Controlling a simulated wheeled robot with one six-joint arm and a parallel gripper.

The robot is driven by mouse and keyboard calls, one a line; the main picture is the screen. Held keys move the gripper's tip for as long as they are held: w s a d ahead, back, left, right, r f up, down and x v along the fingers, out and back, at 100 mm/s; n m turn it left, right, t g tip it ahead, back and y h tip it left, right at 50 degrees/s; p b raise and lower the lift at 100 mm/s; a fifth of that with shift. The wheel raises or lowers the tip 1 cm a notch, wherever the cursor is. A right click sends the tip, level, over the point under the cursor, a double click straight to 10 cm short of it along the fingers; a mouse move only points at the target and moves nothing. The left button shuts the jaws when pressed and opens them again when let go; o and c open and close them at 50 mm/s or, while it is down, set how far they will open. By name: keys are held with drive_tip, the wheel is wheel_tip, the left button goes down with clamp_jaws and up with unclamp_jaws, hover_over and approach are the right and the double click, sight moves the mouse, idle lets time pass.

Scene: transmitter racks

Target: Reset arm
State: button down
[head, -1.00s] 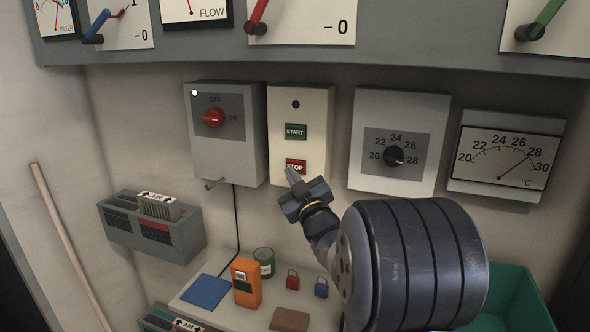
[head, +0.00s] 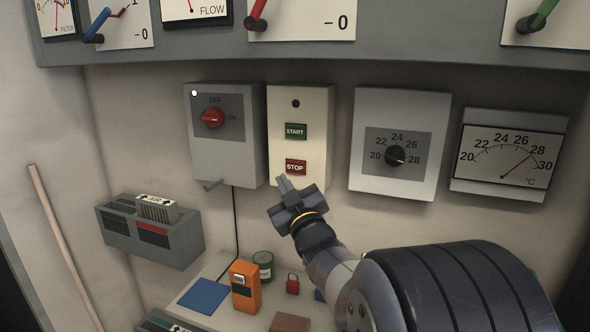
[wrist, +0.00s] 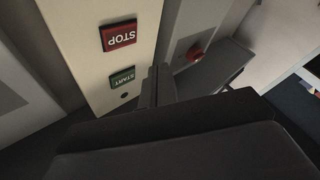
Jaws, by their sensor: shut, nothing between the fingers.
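My gripper (head: 285,185) is shut and empty in the head view, just below and left of the red STOP button (head: 296,167) on the white start/stop box (head: 313,145). A small gap seems to lie between the fingertips and the box, but I cannot tell its depth. My arm reaches in from the lower right. In the wrist view my gripper (wrist: 155,85) points toward the box, with the STOP button (wrist: 119,35) and the green START button (wrist: 122,77) to its left, both upside down.
The rotary switch box (head: 222,150) is left of the start/stop box. The thermostat (head: 398,175) and the temperature gauge (head: 505,160) are to the right. A shelf (head: 222,268) below holds an orange meter (head: 245,285), a blue pad (head: 204,296) and a green can (head: 263,262).

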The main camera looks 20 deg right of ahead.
idle(0.4)
drive_tip(key=p, duration=0.1)
drive_tip(key=w+d+p, duration=0.1)
drive_tip(key=p, duration=0.1)
drive_tip(key=shift+w+d+r, duration=0.1)
drive_tip(key=shift+w+r, duration=0.05)
drive_tip(key=shift+r, duration=0.1)
drive_tip(key=p, duration=0.3)
drive_tip(key=s+a+b, duration=0.1)
drive_tip(key=s+a, duration=0.1)
drive_tip(key=s+a+b, duration=0.1)
drive_tip(key=s+a, duration=0.1)
drive_tip(key=shift+f+b, duration=0.25)
drive_tip(key=shift+b, duration=0.1)
